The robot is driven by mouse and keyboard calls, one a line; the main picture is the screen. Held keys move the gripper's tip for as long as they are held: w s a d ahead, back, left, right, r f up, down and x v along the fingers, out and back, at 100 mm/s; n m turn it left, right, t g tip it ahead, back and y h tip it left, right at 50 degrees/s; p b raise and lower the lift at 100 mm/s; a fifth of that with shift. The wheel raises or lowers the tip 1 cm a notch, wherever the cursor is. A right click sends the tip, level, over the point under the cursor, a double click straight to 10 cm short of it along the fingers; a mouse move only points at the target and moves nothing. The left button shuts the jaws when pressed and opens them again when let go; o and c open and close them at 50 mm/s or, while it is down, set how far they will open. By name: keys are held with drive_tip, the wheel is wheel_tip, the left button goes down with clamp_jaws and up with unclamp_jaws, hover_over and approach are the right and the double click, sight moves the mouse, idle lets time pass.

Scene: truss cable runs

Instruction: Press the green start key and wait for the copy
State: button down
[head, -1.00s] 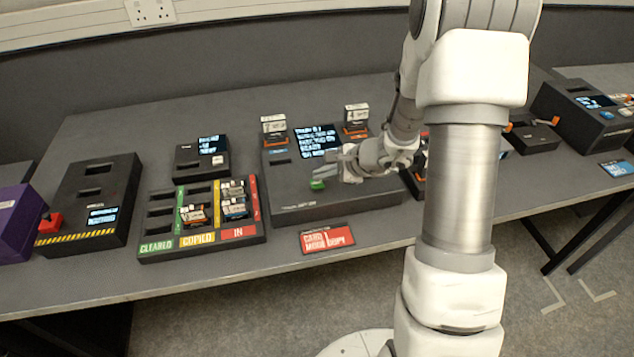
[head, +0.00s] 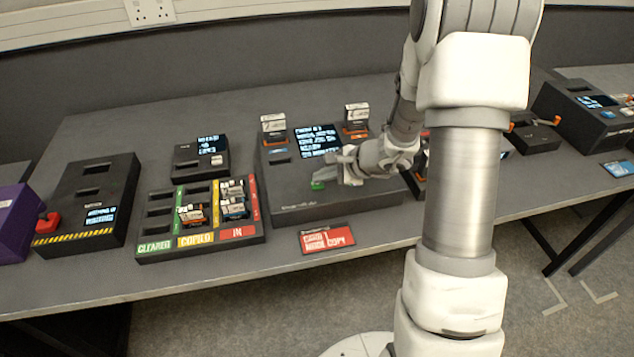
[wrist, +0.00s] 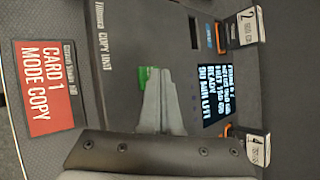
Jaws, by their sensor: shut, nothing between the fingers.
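The green start key (head: 317,185) sits on the sloped top of the dark copy unit (head: 300,210). The green key also shows in the wrist view (wrist: 148,78), partly covered by my fingertips. My gripper (head: 328,175) is shut and empty, with its fingertips at the key; I cannot tell whether they touch it. The copy unit's lit screen (head: 318,140) shows several lines of text, and in the wrist view the screen (wrist: 216,92) seems to include the word "READY". Two cards, a left one (head: 273,124) and a right one (head: 356,113), stand upright in the unit's slots.
A red sign (head: 327,239) reading "CARD 1 MODE COPY" lies before the unit. To the left are a sorting tray (head: 150,252) with several cards, a small screen box (head: 185,165) and a black box (head: 70,190). More devices stand at the right.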

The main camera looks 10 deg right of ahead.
sight(322, 184)
drive_tip(key=shift+f, duration=0.15)
idle(0.4)
drive_tip(key=shift+r+p, duration=0.4)
drive_tip(key=shift+r, duration=0.55)
drive_tip(key=shift+r+p, duration=1.65)
drive_tip(key=shift+r, duration=0.85)
